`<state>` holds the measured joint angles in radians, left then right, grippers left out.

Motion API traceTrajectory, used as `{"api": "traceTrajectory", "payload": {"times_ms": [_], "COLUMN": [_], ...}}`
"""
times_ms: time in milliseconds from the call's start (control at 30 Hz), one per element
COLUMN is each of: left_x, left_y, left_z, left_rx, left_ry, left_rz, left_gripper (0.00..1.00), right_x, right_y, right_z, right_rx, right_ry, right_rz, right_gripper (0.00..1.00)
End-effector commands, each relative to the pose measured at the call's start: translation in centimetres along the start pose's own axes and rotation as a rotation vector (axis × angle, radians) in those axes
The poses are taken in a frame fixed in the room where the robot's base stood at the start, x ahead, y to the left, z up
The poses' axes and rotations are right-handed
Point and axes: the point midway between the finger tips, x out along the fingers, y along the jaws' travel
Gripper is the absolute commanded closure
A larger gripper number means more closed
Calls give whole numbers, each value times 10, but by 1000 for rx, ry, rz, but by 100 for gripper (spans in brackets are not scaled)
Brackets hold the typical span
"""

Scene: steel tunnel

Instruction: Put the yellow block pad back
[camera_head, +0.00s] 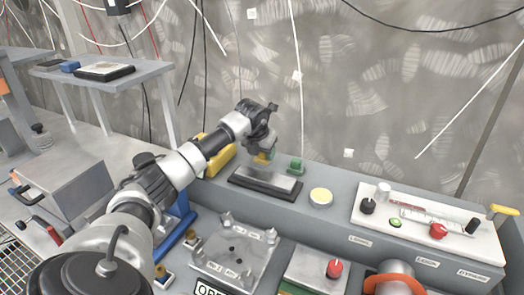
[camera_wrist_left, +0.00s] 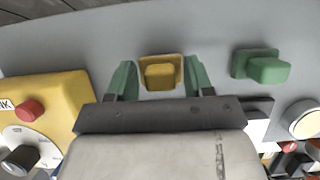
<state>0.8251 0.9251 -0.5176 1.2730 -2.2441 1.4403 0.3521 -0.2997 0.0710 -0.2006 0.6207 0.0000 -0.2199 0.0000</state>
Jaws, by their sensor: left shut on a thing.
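The yellow block pad (camera_wrist_left: 160,74) is a small yellow block with a wider base plate. It sits between the green fingertips of my left gripper (camera_wrist_left: 160,80) in the left wrist view. In the head view the left gripper (camera_head: 264,155) is shut on the yellow block pad (camera_head: 262,158), over the back of the console beside a dark-rimmed tray (camera_head: 246,186). Whether the pad touches the surface I cannot tell. My right gripper is not in view.
A green block (camera_head: 295,167) stands just right of the gripper; it also shows in the left wrist view (camera_wrist_left: 262,66). A yellow box (camera_wrist_left: 45,110) with a red button is on the left. A round yellow disc (camera_head: 321,197) and a white switch panel (camera_head: 425,222) are further right.

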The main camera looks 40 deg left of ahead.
Motion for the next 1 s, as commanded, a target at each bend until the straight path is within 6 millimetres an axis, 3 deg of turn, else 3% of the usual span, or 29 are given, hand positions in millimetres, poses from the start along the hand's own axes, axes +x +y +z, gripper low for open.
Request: {"api": "traceTrajectory", "payload": {"times_ms": [200,233,400,767,1000], "left_x": [3,3,3,-4,-49], "left_y": [0,0,0,0,1], "left_z": [-2,-2,-1,1,1], "left_rx": [0,0,0,0,2], "left_ry": [1,1,1,-2,-6], "left_rz": [1,1,1,0,2], "left_gripper": [70,47,23,23,23], "right_x": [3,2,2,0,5], "right_y": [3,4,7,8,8], "right_z": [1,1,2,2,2], "right_rx": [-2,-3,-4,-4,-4], "right_ry": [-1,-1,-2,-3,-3], "right_rz": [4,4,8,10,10], "right_gripper": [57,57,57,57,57]}}
